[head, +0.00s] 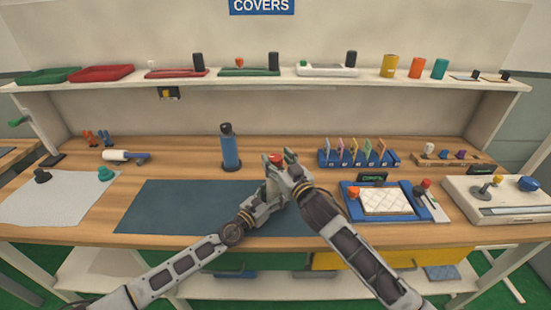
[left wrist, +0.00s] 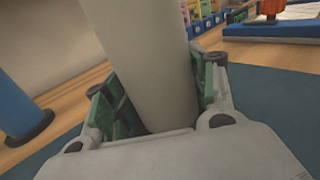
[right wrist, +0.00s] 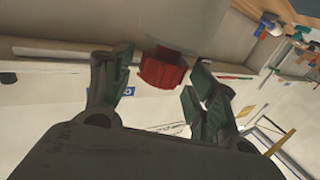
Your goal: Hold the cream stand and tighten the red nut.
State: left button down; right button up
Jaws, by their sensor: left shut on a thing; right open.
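The cream stand (left wrist: 145,50) is a smooth, pale column between the green-padded fingers of my left gripper (left wrist: 160,95) in the left wrist view. My left gripper is shut on it. In the head view the stand is mostly hidden by my two grippers. The red nut (head: 276,159) shows above them; in the right wrist view the red nut (right wrist: 163,69) sits at the end of the stand (right wrist: 180,22). My right gripper (right wrist: 158,80) is open, its fingers on either side of the nut with gaps between.
A dark blue mat (head: 170,205) lies under the grippers. A blue bottle (head: 231,152) stands behind to the left. A blue tray with a white quilted pad (head: 385,201) lies close on the right. A rack of coloured pieces (head: 358,158) stands behind it. A shelf (head: 120,84) runs above.

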jog(key=shift+x, duration=0.85)
jog(key=shift+c, duration=0.2)
jog(key=c, duration=1)
